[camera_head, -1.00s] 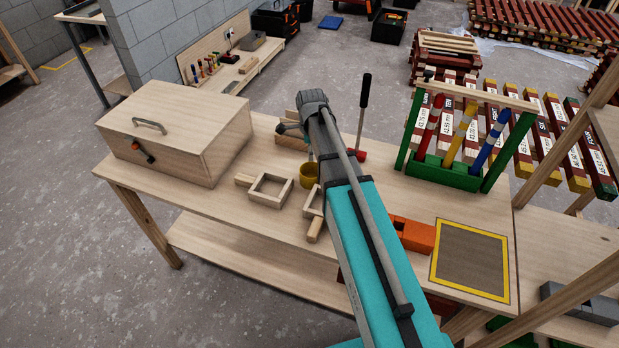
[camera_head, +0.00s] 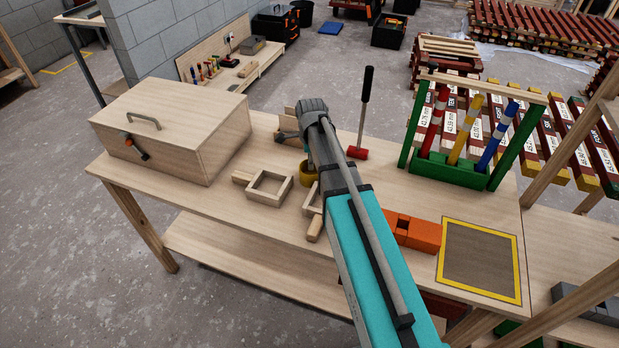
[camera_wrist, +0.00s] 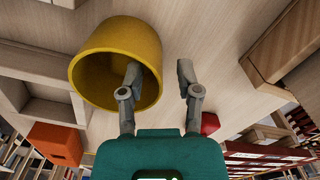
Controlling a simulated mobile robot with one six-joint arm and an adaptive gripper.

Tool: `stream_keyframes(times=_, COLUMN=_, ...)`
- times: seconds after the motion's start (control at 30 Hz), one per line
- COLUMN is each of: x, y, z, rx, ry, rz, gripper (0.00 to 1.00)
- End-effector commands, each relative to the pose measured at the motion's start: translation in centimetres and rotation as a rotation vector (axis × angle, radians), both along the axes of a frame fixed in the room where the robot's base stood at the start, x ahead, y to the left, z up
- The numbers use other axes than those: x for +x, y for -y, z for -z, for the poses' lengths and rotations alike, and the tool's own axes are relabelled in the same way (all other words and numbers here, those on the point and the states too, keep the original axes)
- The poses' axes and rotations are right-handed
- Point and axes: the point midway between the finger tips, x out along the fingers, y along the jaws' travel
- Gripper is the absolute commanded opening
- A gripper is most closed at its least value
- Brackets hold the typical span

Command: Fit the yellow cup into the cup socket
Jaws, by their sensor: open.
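The yellow cup (camera_head: 306,174) stands on the wooden workbench, partly hidden by my arm in the head view. In the wrist view the yellow cup (camera_wrist: 88,58) shows large, its mouth facing the camera. My gripper (camera_wrist: 158,72) is open with nothing held between its fingers. One finger overlaps the cup's mouth and looks to be inside it; the other is outside, so the near wall lies between them. Contact cannot be told. In the head view my gripper (camera_head: 308,157) is mostly hidden behind the wrist. I cannot tell which thing is the cup socket.
A light wooden square frame (camera_head: 252,193) lies left of the cup, with a second one partly behind my arm. A wooden box (camera_head: 165,130), a red-headed mallet (camera_head: 357,153), an orange block (camera_head: 425,236), a green rack (camera_head: 450,173) and a yellow-edged mat (camera_head: 480,260) surround it.

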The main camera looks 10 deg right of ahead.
Motion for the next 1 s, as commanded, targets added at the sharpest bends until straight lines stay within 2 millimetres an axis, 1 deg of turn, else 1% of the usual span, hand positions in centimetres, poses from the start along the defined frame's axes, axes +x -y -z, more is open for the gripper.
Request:
stream_keyframes(times=0.53, x=0.00, y=-0.01, z=-0.02, rx=0.000, ry=0.000, rz=0.000, gripper=0.44)
stream_keyframes(times=0.67, x=0.00, y=-0.02, z=-0.02, rx=0.000, ry=0.000, rz=0.000, gripper=0.20)
stream_keyframes(times=0.7, x=0.00, y=-0.02, z=-0.02, rx=0.000, ry=0.000, rz=0.000, gripper=0.12)
stream_keyframes(times=0.77, x=0.01, y=-0.03, z=-0.02, rx=0.000, ry=0.000, rz=0.000, gripper=0.01)
stream_keyframes(times=0.8, x=0.00, y=-0.03, z=-0.02, rx=0.000, ry=0.000, rz=0.000, gripper=0.00)
stream_keyframes(times=1.0, x=0.00, y=-0.03, z=-0.02, rx=0.000, ry=0.000, rz=-0.001, gripper=0.00)
